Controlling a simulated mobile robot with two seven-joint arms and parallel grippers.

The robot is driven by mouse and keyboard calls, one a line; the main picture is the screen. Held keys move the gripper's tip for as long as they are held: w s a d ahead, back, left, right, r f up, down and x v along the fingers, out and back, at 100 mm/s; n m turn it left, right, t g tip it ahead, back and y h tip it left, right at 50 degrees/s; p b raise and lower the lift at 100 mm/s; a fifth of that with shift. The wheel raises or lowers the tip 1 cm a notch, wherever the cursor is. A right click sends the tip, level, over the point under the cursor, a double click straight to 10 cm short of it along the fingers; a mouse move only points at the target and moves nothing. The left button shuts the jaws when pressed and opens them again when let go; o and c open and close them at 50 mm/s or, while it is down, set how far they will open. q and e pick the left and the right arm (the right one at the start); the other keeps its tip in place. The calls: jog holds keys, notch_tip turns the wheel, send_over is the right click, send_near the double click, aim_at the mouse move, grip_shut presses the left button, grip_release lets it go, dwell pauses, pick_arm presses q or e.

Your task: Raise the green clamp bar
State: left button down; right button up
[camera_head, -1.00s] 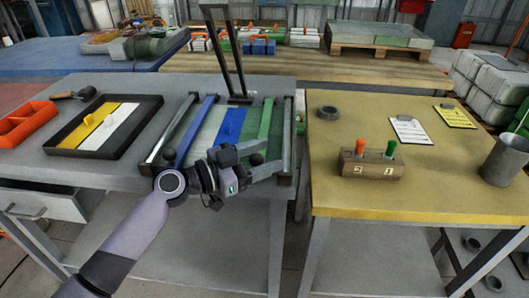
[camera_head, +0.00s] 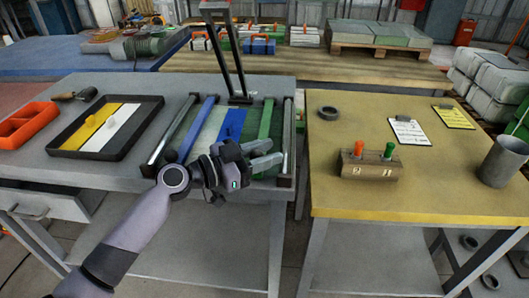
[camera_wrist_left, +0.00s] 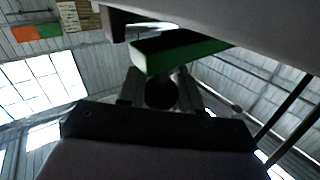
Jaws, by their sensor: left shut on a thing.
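The green clamp bar (camera_head: 265,118) runs front to back along the right side of the clamp frame on the grey table. Its underside also shows in the left wrist view (camera_wrist_left: 180,48). A dark round knob (camera_wrist_left: 160,94) sits below it, between my left fingers. My left gripper (camera_head: 266,154) is at the front end of the green bar, shut on this knob; in the head view the gripper hides the knob. A blue clamp bar (camera_head: 197,128) lies at the frame's left side, and a blue strip lies on the sheet between the bars. My right gripper is not in view.
A black tray (camera_head: 62,125) with yellow and white pieces and an orange bin (camera_head: 28,125) stand left. A dark upright frame (camera_head: 232,45) rises behind the clamp frame. The yellow-topped table (camera_head: 340,205) at right holds a block with orange and green handles (camera_head: 370,166).

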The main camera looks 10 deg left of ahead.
pick_arm(q)
jog(key=w+r+n+g+y+p, duration=0.1)
jog(key=w+r+p, duration=0.3)
jog(key=r, duration=0.5)
jog(key=w+r+n+g+y+p, duration=0.1)
jog(key=w+r+n+p, duration=0.2)
jog(key=r, duration=0.5)
jog(key=shift+w+r+n+g+p, duration=0.3)
jog(key=shift+w+r+g+p, duration=0.15)
jog(key=shift+p, duration=0.25)
